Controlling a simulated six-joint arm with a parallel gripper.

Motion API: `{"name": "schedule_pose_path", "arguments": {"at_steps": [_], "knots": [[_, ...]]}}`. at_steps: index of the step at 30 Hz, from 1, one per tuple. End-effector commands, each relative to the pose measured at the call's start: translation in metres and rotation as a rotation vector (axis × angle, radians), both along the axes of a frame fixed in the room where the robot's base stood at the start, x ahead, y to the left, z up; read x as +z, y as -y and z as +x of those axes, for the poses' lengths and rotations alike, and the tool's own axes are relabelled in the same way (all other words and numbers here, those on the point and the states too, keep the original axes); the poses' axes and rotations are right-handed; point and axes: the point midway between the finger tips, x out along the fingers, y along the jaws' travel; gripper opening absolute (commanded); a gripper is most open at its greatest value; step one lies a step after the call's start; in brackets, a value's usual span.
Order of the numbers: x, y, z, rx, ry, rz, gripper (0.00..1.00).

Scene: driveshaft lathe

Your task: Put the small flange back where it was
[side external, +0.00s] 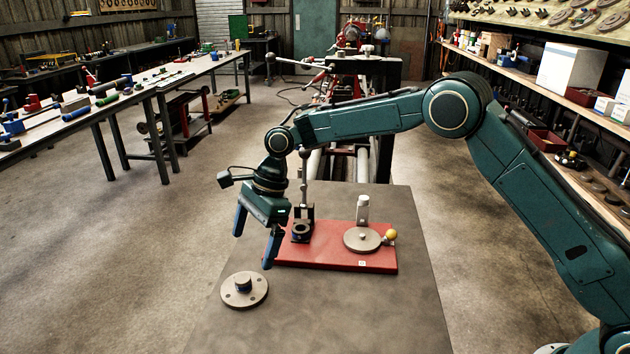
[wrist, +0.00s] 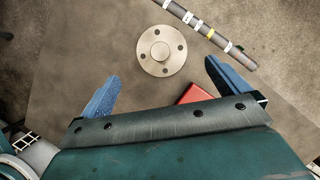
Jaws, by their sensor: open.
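The small flange (side external: 244,290), a grey disc with bolt holes and a raised hub, lies flat on the table near its left edge. It also shows in the wrist view (wrist: 160,50), ahead of the fingers. My gripper (side external: 255,240) is open and empty, with blue fingers pointing down. It is above the table, between the flange and the red base plate (side external: 325,262), apart from both. In the wrist view my gripper (wrist: 161,72) has its fingers spread wide on either side below the flange.
The red plate carries a dark block with an upright rod (side external: 302,232), a grey disc (side external: 361,240) with a yellow knob (side external: 391,234), and a pale post (side external: 362,210). The grey table (side external: 340,310) is clear in front. A banded rod (wrist: 210,33) shows in the wrist view.

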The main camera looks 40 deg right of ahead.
Motion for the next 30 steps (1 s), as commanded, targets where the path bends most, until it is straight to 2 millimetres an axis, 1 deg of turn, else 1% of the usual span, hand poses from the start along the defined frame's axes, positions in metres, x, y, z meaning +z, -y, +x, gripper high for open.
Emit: {"name": "schedule_pose_path", "arguments": {"at_steps": [1,3,9,26,30], "knots": [[0.007,0.002,0.001,0.0,0.003,0.002,1.0],[0.013,0.005,0.001,0.0,0.002,0.001,1.0],[0.023,0.009,0.0,0.001,0.002,0.001,1.0],[0.024,0.01,0.0,0.002,0.001,0.0,1.0],[0.028,0.011,-0.001,0.01,0.012,-0.001,1.0]]}}
